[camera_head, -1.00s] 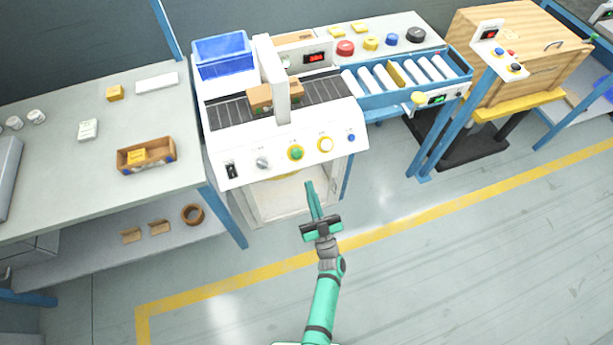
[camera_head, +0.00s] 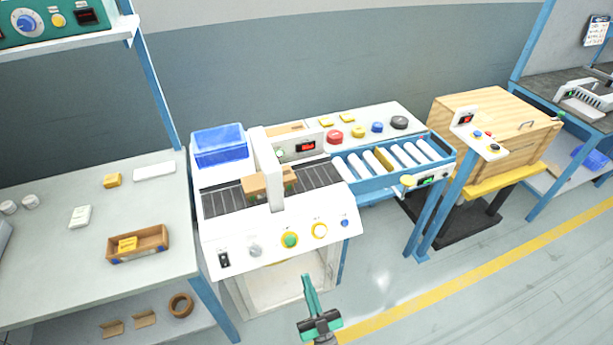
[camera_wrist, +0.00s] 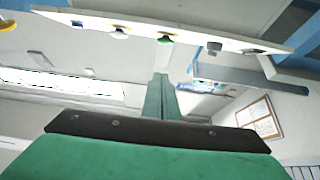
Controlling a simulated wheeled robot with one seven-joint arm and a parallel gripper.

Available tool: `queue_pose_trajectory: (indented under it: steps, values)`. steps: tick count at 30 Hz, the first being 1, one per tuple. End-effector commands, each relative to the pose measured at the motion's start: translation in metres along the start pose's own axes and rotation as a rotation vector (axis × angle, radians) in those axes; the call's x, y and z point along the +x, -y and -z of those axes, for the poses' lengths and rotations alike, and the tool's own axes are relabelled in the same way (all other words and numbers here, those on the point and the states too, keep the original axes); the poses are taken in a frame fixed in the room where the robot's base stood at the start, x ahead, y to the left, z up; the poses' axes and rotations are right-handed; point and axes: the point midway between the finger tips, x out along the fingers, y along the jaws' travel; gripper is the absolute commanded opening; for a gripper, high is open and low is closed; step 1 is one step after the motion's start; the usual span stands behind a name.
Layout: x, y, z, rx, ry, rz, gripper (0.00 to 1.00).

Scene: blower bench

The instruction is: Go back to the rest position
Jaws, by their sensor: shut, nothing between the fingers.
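My gripper (camera_head: 309,295) is at the lower middle of the head view, in front of the white blower machine (camera_head: 270,232). Its green fingers are together with nothing between them. In the wrist view the shut fingers (camera_wrist: 160,98) point up toward the machine's control panel (camera_wrist: 180,36), seen from below. The gripper appears apart from the machine. Most of my arm is out of the head view.
A conveyor with a brown box (camera_head: 265,184) and white rollers (camera_head: 375,163) is on the machine. A blue bin (camera_head: 219,148) stands behind. A table (camera_head: 70,245) with a cardboard tray (camera_head: 138,257) is left. A wooden crate (camera_head: 510,128) stands right. Floor at right is clear.

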Motion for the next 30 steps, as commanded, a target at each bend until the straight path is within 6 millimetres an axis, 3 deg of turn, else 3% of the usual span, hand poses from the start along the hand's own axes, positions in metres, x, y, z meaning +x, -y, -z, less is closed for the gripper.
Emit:
queue_pose_trajectory:
  steps: [5, 11, 21, 30]
  values:
    - [-0.004, 0.002, 0.001, -0.002, 0.006, -0.006, 0.0]
    - [-0.036, 0.016, 0.015, -0.027, 0.062, -0.067, 0.0]
    - [-0.108, 0.048, 0.071, -0.077, 0.233, -0.211, 0.0]
    - [-0.156, 0.075, 0.134, -0.091, 0.411, -0.301, 0.0]
